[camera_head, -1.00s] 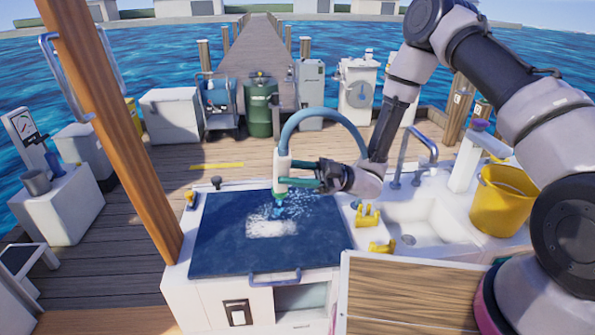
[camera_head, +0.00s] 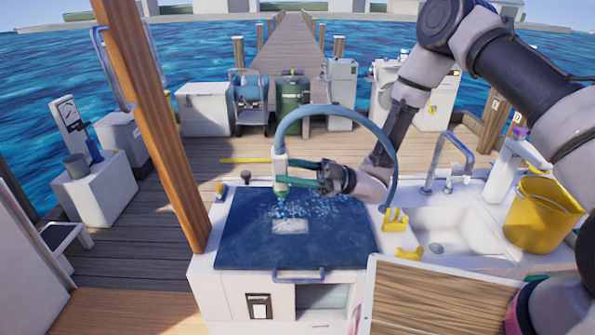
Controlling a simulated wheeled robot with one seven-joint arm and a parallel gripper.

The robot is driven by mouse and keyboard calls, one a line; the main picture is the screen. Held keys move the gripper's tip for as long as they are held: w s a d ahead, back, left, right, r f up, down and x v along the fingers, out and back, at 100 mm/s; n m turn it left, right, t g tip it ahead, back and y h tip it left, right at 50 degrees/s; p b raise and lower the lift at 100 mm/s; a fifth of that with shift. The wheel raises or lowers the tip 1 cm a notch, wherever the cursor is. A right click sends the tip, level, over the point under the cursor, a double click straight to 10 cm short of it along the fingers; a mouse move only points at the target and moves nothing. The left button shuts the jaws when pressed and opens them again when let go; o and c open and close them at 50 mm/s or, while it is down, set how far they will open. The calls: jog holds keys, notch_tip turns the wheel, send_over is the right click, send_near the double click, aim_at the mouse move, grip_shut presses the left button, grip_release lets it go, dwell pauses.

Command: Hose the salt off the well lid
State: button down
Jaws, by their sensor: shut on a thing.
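The well lid (camera_head: 246,240) is a dark blue panel on top of the white cabinet, with a handle at its front edge. My gripper (camera_head: 292,178) is shut on the hose nozzle (camera_head: 280,163), a white and green piece held upright above the lid. Blue spray comes out below the nozzle onto the salt.
A sink (camera_head: 440,240) with a tap stands right of the lid, with yellow brackets (camera_head: 396,220) between. A yellow bucket (camera_head: 541,215) is at the far right. A wooden board (camera_head: 430,300) lies in front, and a wooden post (camera_head: 155,130) rises at left.

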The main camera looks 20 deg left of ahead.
jog(key=shift+s+a, duration=0.15)
jog(key=shift+a, duration=0.15)
jog(key=shift+s, duration=0.2)
jog(key=d, duration=1.1)
jog(key=shift+s+d, duration=0.25)
jog(key=shift+s, duration=0.15)
dwell(0.5)
dwell(0.7)
jog(key=shift+r, duration=0.1)
notch_tip(320, 180, up, 5)
jog(key=shift+f, duration=0.1)
dwell(0.4)
